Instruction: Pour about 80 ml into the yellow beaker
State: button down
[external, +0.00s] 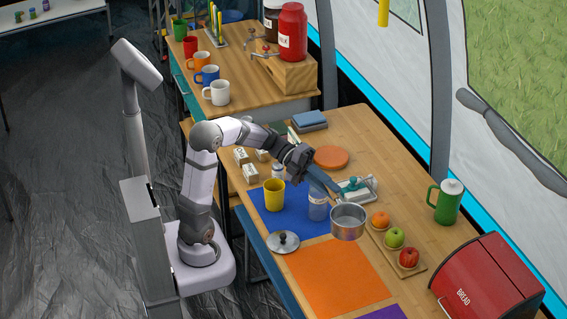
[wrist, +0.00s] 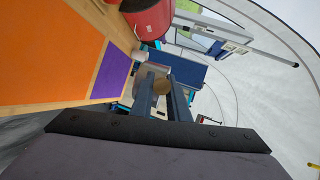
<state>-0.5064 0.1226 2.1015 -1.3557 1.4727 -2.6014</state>
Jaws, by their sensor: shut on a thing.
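The yellow beaker (external: 274,195) stands upright on the blue mat (external: 292,224) in the external view.
A lid (external: 283,242) lies at the mat's front corner. A fruit board (external: 414,268), white dish (external: 356,192), green jug (external: 447,202) and red bread box (external: 487,283) are to the right. The orange mat (external: 335,280) is bare.

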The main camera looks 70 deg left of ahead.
jog(key=a+r+n+t+y+p, duration=0.2)
jog(key=a+n+t+y+p, duration=0.5)
jog(key=a, duration=2.7)
jog(key=s+a+f+n+y+p, duration=0.1)
jog(key=s+a+p, duration=0.2)
jog(key=s+a, duration=0.4)
jog(key=s+a+f+n+y+p, duration=0.1)
jog(key=s+a+p, duration=0.35)
jog(key=a, duration=0.45)
notch_tip(320, 180, down, 11)
jog(key=b, duration=0.1)
jog(key=shift+f+t, duration=0.15)
jog(key=shift+t, duration=0.15)
